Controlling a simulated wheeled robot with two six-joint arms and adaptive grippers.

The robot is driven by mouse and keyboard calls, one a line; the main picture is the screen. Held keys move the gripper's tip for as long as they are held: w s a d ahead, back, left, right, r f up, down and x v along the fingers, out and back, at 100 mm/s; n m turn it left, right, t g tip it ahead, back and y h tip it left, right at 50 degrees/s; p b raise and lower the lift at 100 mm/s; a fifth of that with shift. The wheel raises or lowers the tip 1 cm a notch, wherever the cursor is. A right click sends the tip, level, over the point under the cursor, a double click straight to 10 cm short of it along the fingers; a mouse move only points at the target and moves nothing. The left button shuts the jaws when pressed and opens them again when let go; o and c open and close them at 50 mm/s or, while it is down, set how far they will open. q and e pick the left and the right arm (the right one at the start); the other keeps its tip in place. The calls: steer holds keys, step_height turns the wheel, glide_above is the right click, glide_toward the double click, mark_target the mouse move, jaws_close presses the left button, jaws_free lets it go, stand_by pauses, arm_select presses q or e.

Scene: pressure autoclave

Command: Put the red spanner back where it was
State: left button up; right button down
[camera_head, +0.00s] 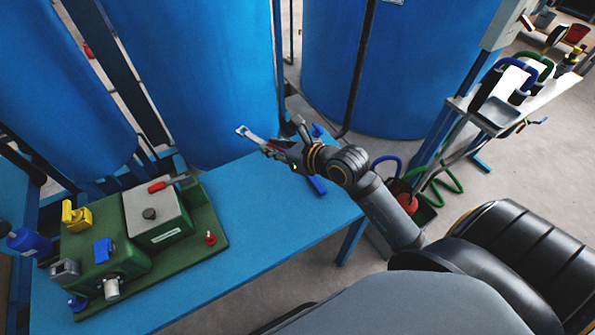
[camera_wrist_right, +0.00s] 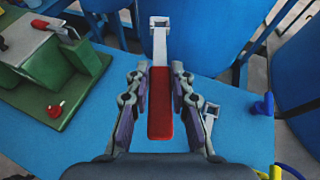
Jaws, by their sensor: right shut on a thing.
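The red spanner has a red handle and a silver open-jaw head. My right gripper (camera_wrist_right: 158,100) is shut on its red handle (camera_wrist_right: 160,110), with the silver head (camera_wrist_right: 160,28) pointing away from me. In the head view my right gripper (camera_head: 279,149) holds the spanner (camera_head: 251,135) above the far right part of the blue table. The spanner appears clear of the tabletop. My left gripper is not in view.
A green machine (camera_head: 212,211) with a grey box, a red-handled lever (camera_head: 157,187) and a red knob (camera_head: 210,238) stands on the blue table (camera_head: 262,225). A silver-jawed tool (camera_wrist_right: 208,112) lies beneath my right gripper. A blue fitting (camera_wrist_right: 263,104) stands near the table edge. Tall blue tanks stand behind.

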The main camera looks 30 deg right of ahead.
mark_target(296, 190)
step_height(296, 190, down, 3)
steer(key=y+p, duration=0.1)
steer(key=p, duration=0.1)
steer(key=n+y+p, duration=0.1)
steer(key=p, duration=0.2)
steer(key=shift+d+r+g+p, duration=0.15)
steer(key=shift+r+g+p, duration=0.05)
steer(key=shift+g+p, duration=0.2)
arm_select(q)
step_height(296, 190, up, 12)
steer(key=p, duration=0.4)
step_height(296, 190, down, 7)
steer(key=b, duration=0.6)
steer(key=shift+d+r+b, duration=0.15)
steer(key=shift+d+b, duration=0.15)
arm_select(e)
steer(key=shift+m+t+h, duration=0.3)
steer(key=shift+t+h, duration=0.2)
steer(key=shift+h, duration=0.1)
steer(key=d+f, duration=0.1)
steer(key=f, duration=0.3)
steer(key=s+d+f, duration=0.1)
steer(key=f, duration=0.4)
steer(key=s+d+f, duration=0.1)
steer(key=d+f, duration=0.1)
steer(key=f, duration=0.2)
steer(key=shift+s+d+f, duration=0.1)
steer(key=shift+s+f, duration=0.05)
steer(key=shift+f, duration=0.25)
